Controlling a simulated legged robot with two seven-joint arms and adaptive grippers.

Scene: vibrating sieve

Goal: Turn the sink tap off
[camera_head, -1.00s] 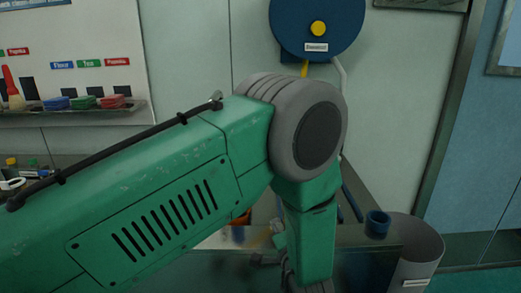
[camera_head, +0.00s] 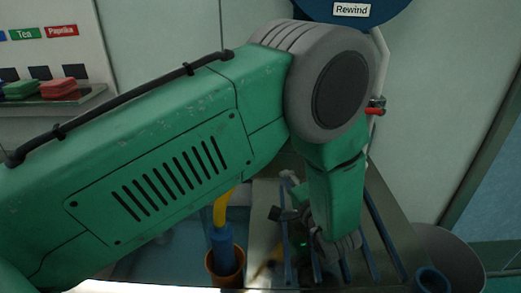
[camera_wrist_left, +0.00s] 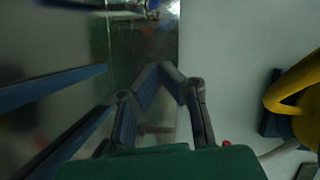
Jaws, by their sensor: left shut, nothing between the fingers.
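My left gripper (camera_wrist_left: 158,74) shows in the left wrist view, its two fingers angled in so that the tips meet with nothing between them. A shiny metal fitting (camera_wrist_left: 125,6) at the top edge of that view may be part of the tap; it stands apart from the fingertips. Its handle cannot be made out. In the head view my left arm reaches down over the sink area, and the gripper is largely hidden behind its lower links. A small grey piece (camera_head: 289,179) shows beside them, but I cannot tell whether it is the tap. My right gripper is not in view.
A blue nozzle (camera_head: 221,241) on a yellow hose stands in an orange-brown pot (camera_head: 224,272). Blue bars (camera_head: 384,237) lie right of my arm. A blue hose reel (camera_head: 385,8) hangs above, with a red-handled fitting (camera_head: 374,111) below it. A grey bin (camera_head: 455,258) stands right.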

